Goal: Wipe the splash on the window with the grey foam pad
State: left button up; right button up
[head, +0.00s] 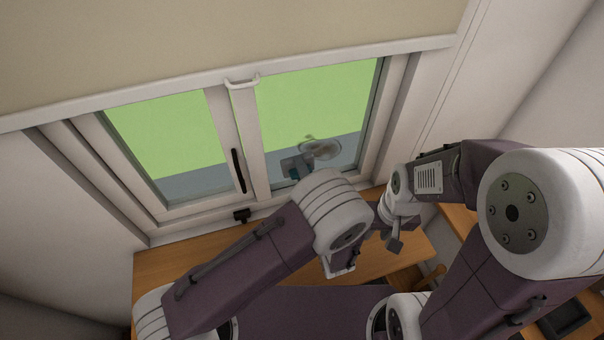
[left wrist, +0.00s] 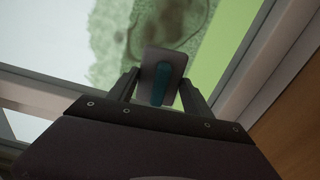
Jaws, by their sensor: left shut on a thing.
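The grey foam pad (left wrist: 168,57) with its teal handle is in the left wrist view, between the fingers of my left gripper (left wrist: 158,92), which is shut on it. In the head view the pad (head: 290,166) shows small in front of the lower right window pane, and my left arm hides most of that gripper. The splash (head: 319,148) is a greyish smear low on the right pane, just right of the pad. It also fills the glass behind the pad in the left wrist view (left wrist: 186,22). I cannot tell whether the pad touches the glass. My right gripper (head: 393,242) hangs above the wooden bench; its jaw opening is unclear.
The window has a white frame with a middle post, a black handle (head: 238,170) and a white catch (head: 242,82). A wooden bench top (head: 160,268) runs below the window. A dark tray (head: 565,318) lies at lower right. My arms cover much of the bench.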

pick_arm(q)
jog(key=shift+w+a, duration=0.2)
jog(key=shift+w, duration=0.3)
jog(key=shift+d, duration=0.1)
